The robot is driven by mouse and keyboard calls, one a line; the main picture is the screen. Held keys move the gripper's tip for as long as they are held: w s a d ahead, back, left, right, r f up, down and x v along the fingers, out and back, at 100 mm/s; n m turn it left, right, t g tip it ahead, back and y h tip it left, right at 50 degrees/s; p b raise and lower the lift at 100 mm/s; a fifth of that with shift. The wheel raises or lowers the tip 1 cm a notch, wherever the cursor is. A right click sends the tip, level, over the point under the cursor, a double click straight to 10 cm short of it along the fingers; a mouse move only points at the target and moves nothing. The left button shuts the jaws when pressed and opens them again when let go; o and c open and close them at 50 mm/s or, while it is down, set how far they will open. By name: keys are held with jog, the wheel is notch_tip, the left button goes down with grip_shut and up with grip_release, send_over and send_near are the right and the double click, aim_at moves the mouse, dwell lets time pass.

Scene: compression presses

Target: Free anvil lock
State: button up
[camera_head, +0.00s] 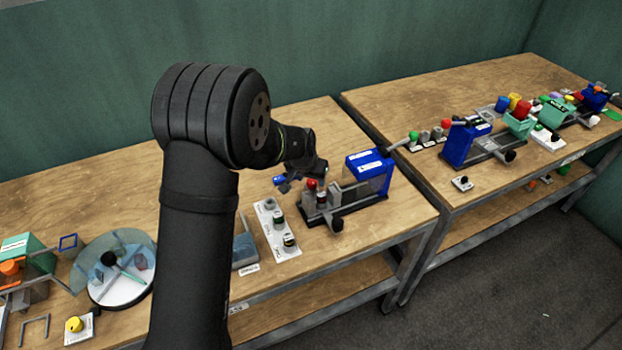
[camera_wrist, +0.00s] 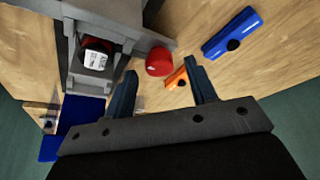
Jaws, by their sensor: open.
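A press with a blue housing (camera_head: 369,165) and a grey frame (camera_head: 345,199) stands on the near bench. A red ball knob (camera_head: 311,184) is at its left end. In the wrist view the red knob (camera_wrist: 159,62) lies between the fingertips of my gripper (camera_wrist: 161,70), with gaps on both sides. The gripper is open and empty. A dark cylinder with a white label (camera_wrist: 96,58) sits inside the grey frame (camera_wrist: 133,32), left of the knob. I cannot tell which part is the anvil lock. My arm hides part of the bench in the head view.
A blue piece (camera_wrist: 232,33) and an orange piece (camera_wrist: 177,79) lie beyond the fingers. A white strip with several small weights or knobs (camera_head: 276,230) lies left of the press. A round dial tray (camera_head: 119,291) is farther left. A second blue press (camera_head: 466,143) stands on the right bench.

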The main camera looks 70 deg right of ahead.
jog(key=shift+d+f, duration=0.25)
jog(key=shift+f, duration=0.25)
jog(key=c, duration=1)
